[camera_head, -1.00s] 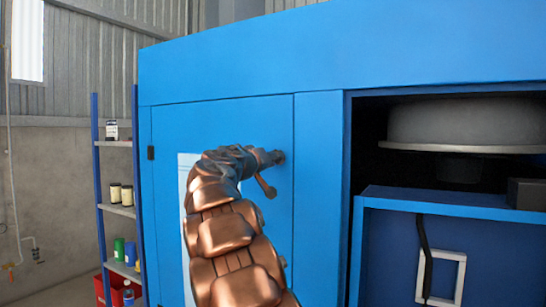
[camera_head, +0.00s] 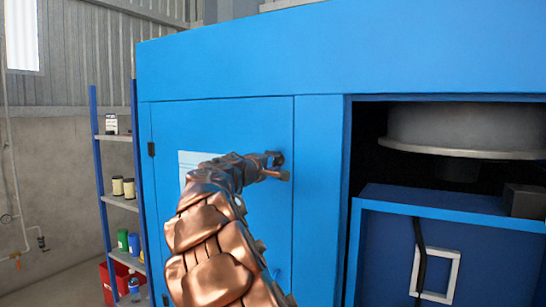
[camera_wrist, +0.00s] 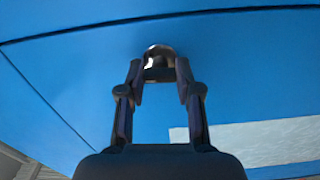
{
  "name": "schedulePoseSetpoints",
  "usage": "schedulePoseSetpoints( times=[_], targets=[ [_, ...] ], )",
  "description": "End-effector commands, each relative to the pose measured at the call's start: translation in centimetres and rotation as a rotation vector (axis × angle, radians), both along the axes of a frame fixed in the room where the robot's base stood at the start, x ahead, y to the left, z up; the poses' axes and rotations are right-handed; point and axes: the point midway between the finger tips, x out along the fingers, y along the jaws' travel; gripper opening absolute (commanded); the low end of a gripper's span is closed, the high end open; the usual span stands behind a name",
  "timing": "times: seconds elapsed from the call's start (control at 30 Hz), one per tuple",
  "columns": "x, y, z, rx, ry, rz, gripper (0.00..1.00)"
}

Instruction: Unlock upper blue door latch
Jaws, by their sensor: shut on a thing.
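The blue door (camera_head: 255,125) is closed, flush in the blue cabinet. The dark upper latch (camera_head: 276,157) sits near its right edge. My gripper (camera_head: 272,160) is at this latch, partly hidden behind my copper-coloured arm. In the wrist view, the latch (camera_wrist: 158,52) is a rounded dark knob with a bright spot on the door face. My gripper's two fingers (camera_wrist: 160,72) reach up on both sides of it and are shut on it. I cannot tell the latch's exact angle.
An open bay with a grey round drum (camera_head: 465,128) lies right of the door. A blue-post shelf (camera_head: 122,203) with cans and bottles stands at the left, with a red crate (camera_head: 118,285) low down. A white sheet (camera_head: 190,165) is on the door.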

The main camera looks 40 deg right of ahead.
Motion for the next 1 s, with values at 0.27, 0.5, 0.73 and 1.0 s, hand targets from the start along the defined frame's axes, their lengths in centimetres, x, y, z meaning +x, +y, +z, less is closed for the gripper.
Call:
schedulePoseSetpoints(
  times=[0.27, 0.5, 0.73, 1.0],
  targets=[
    [0.08, 0.09, 0.14, -0.024, 0.072, 0.002, 0.0],
    [0.08, 0.08, 0.04, -0.028, 0.085, 0.002, 0.0],
    [0.07, 0.07, 0.03, -0.027, 0.084, 0.002, 0.0],
    [0.05, 0.05, 0.0, -0.026, 0.083, 0.001, 0.59]
  ],
)
